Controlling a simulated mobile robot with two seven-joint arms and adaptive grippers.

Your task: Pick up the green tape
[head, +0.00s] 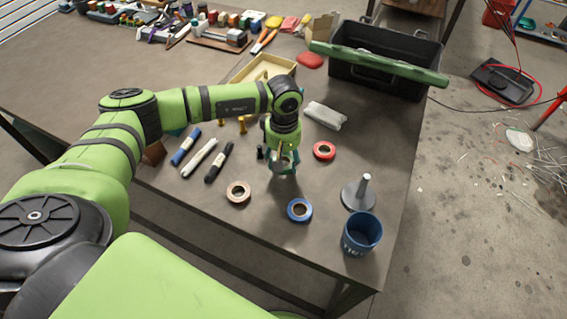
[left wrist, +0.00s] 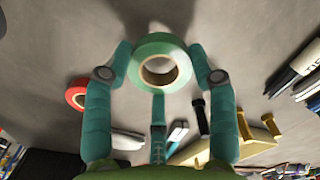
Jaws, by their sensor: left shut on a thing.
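The green tape (left wrist: 160,43) is a ring with a pale inner core, seen in the left wrist view between the teal fingers of my left gripper (left wrist: 161,55). The fingers touch its two sides and are shut on it. Bare grey table shows beyond the tape, with a dark shadow on it. In the head view my left gripper (head: 283,168) points down over the front part of the table, and the tape is mostly hidden by the fingers. My right gripper is not in view.
Red tape (head: 324,151), blue tape (head: 290,210) and tan tape (head: 229,192) lie around the gripper on the table (head: 330,236). A grey cone-shaped stand (head: 358,196) and blue cup (head: 349,240) stand right, markers (head: 197,160) lie left. A black toolbox (head: 385,78) stands behind.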

